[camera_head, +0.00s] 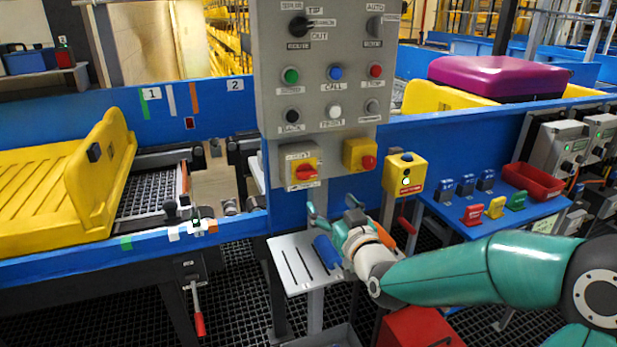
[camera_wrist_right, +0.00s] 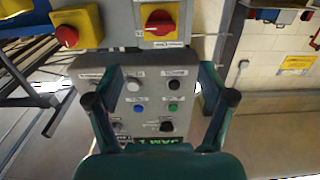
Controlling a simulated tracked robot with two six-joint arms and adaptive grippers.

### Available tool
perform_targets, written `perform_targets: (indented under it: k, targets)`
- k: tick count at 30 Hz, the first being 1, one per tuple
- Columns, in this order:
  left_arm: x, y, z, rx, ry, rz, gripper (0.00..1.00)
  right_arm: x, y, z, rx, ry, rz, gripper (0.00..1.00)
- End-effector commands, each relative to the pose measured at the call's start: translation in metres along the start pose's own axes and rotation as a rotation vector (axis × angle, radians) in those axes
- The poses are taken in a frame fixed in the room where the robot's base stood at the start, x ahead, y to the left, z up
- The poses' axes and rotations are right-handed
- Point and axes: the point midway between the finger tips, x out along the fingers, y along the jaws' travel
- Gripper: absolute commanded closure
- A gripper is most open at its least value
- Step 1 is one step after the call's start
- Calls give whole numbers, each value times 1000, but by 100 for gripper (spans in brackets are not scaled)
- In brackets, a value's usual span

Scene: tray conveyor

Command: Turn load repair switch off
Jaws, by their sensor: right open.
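A red rotary switch on a yellow plate (camera_head: 304,170) sits at the lower left of the grey control panel (camera_head: 275,120). Its label is too small to read, so I cannot confirm it is the load repair switch. Its handle looks roughly horizontal in the right wrist view (camera_wrist_right: 160,22), where the panel appears turned over. My right gripper (camera_head: 331,208) is open and empty, below the switch and apart from it. In the right wrist view its fingers (camera_wrist_right: 162,98) spread in front of the panel buttons, with the switch beyond them at the top. My left gripper is not visible.
A yellow box with a red button (camera_head: 360,155) sits right of the switch, and a yellow box (camera_head: 404,175) stands farther right. A small slotted grey shelf (camera_head: 290,262) lies below the gripper. A blue shelf with coloured blocks (camera_head: 535,215) and a red bin is at right.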

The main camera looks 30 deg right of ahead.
Motion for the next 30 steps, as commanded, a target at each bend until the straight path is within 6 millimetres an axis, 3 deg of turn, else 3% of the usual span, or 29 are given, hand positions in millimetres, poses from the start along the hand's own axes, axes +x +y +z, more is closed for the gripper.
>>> perform_targets:
  k: [16, 22, 30]
  targets:
    - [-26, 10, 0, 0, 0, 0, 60, 114, -1, 0, 2, -2, -2, 19]
    - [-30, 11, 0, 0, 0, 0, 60, 134, -1, 0, 2, -2, -2, 19]
    - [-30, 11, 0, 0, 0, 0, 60, 139, -2, 1, 2, -3, -3, 19]
